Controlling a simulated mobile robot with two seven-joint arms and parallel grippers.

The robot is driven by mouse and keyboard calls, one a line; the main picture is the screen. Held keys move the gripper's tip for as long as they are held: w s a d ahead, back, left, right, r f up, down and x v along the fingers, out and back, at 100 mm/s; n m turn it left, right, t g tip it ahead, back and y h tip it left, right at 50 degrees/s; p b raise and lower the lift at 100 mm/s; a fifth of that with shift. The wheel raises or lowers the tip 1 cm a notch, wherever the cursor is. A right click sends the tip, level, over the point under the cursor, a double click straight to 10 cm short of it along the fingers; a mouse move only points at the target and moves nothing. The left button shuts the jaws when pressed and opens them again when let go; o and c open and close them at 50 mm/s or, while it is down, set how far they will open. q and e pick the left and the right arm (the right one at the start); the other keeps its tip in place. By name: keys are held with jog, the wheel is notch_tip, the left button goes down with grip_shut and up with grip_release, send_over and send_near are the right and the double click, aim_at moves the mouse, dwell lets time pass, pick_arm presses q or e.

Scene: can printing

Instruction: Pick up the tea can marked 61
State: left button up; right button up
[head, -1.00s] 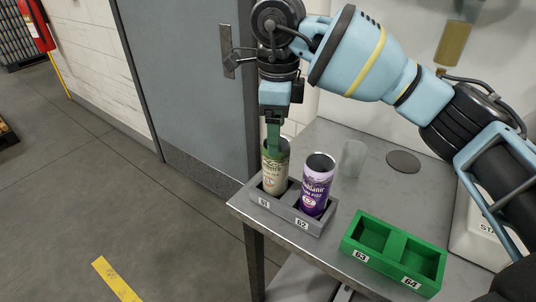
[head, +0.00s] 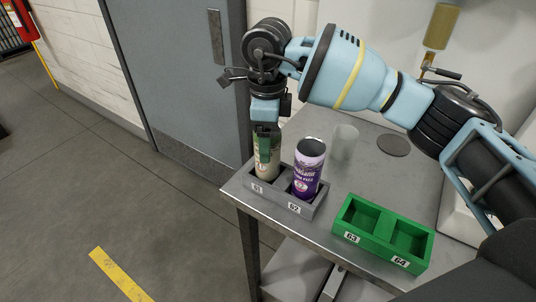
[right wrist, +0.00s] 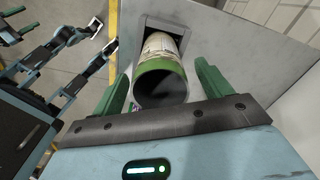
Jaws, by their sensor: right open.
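The tea can marked 61 (head: 267,164) is cream and green and stands upright in the left slot of the grey holder (head: 291,205), behind the label 61. In the right wrist view the can (right wrist: 161,66) shows its dark open top with a green rim. My right gripper (head: 266,134) points down at the can's top. In the right wrist view my right gripper (right wrist: 160,92) is open, one green finger on each side of the can, with visible gaps. My left gripper is not clearly visible.
A purple can (head: 308,168) stands close beside it in slot 62. An empty green holder (head: 382,232) marked 63 and 64 lies to the right. A translucent cup (head: 344,143) and a dark disc (head: 393,145) are behind on the metal table (head: 345,181). A grey door (head: 180,80) is at the left.

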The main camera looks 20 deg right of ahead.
jog(key=shift+f, duration=0.8)
jog(key=c, duration=1)
jog(key=shift+r, duration=0.1)
jog(key=shift+c, duration=0.2)
